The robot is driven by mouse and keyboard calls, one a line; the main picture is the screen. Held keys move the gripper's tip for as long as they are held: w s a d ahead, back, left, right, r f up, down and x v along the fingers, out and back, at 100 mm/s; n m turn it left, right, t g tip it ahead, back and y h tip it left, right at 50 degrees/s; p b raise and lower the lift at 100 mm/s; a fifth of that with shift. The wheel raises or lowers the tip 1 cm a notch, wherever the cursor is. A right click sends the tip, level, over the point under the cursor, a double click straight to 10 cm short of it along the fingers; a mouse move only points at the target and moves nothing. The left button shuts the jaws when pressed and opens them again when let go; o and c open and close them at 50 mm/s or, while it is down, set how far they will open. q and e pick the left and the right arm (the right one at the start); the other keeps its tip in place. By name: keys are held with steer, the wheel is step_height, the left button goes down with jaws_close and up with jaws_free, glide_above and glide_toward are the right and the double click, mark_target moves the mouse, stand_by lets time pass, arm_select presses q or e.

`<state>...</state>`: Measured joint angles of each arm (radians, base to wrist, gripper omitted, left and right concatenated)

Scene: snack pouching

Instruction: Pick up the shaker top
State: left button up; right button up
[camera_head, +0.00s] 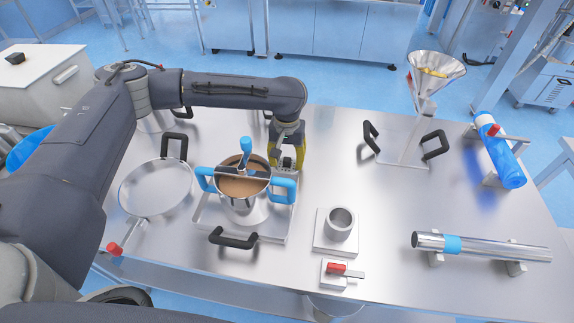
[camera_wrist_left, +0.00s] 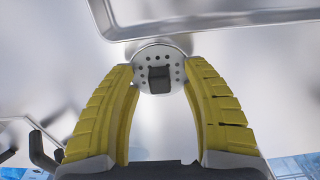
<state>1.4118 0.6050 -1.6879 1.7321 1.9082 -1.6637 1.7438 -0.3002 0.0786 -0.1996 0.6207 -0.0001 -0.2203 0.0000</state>
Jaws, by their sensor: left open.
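The shaker top (camera_wrist_left: 160,54) is a round metal disc with small holes and a dark square knob, seen at the upper middle of the left wrist view. My left gripper (camera_wrist_left: 160,76) is open, its two yellow fingers on either side of the knob. I cannot tell whether the fingers touch it. In the head view my left gripper (camera_head: 286,158) points down at the table just right of the pot, and largely hides the shaker top there. My right gripper is not in view.
A pot (camera_head: 243,187) with blue handles and brown contents stands on a tray (camera_head: 203,220) close beside the left gripper. A round pan (camera_head: 155,190) is to the left. A metal cup (camera_head: 341,224), a funnel stand (camera_head: 436,68) and a steel tube (camera_head: 490,249) are to the right.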

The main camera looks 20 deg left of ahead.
mark_target(287, 159)
arm_select(q)
steer(key=shift+c, duration=0.4)
jaws_close()
steer(key=shift+r, duration=0.15)
step_height(287, 159, up, 20)
stand_by(0.7)
